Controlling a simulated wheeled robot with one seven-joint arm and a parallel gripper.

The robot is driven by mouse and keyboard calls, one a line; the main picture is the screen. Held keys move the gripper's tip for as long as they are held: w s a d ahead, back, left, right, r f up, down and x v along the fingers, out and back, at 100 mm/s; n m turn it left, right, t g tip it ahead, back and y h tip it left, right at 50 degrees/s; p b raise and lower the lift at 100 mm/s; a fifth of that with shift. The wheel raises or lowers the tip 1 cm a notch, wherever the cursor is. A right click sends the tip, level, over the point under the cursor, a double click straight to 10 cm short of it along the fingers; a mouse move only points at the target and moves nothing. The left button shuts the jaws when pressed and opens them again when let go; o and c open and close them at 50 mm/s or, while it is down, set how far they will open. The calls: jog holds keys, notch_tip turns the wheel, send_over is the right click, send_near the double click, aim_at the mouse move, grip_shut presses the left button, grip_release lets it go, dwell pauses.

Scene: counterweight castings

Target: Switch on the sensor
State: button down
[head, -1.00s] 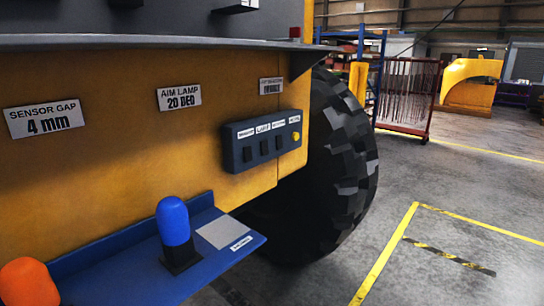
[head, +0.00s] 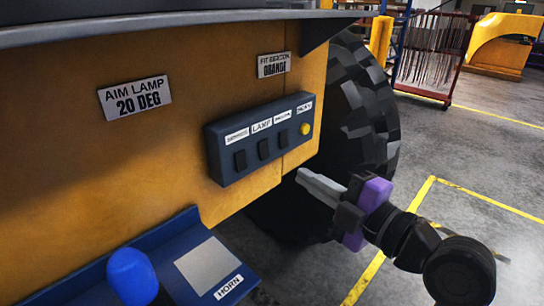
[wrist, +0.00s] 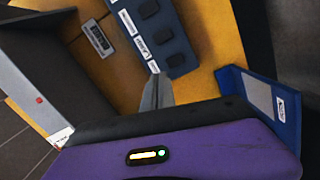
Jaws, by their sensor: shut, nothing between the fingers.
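The switch box (head: 260,138) is a dark blue panel fixed to the yellow machine side. It carries several black rocker switches in a row and a yellow round button (head: 305,129) at its right end. The leftmost label seems to read SENSOR, over the left switch (head: 240,160). My gripper (head: 302,178) is shut and empty, just below and in front of the box's right half, apart from it in the head view. In the wrist view the shut fingertips (wrist: 156,80) show beside the box (wrist: 155,32), near its labelled edge.
A blue shelf (head: 175,262) with a grey plate, a HORN label and a blue knob (head: 132,277) juts out below the box. A large black tyre (head: 365,105) stands to the right. A grey ledge (head: 170,27) overhangs above. Open floor lies at right.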

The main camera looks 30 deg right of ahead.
jog(key=f+n, duration=0.1)
jog(key=a+f+n+g, duration=0.1)
jog(key=f+n+y, duration=0.1)
jog(key=n, duration=0.1)
jog(key=shift+s+a+g, duration=0.15)
jog(key=shift+s+g, duration=0.1)
jog(key=shift+g, duration=0.05)
jog(key=shift+r, duration=0.1)
jog(key=shift+w+a+b, duration=0.1)
jog(key=shift+b, duration=0.25)
jog(key=b, duration=0.2)
send_near(243, 169)
jog(key=x, duration=0.6)
jog(key=shift+w, duration=0.25)
jog(key=shift+w+a, duration=0.1)
jog(key=shift+w, duration=0.1)
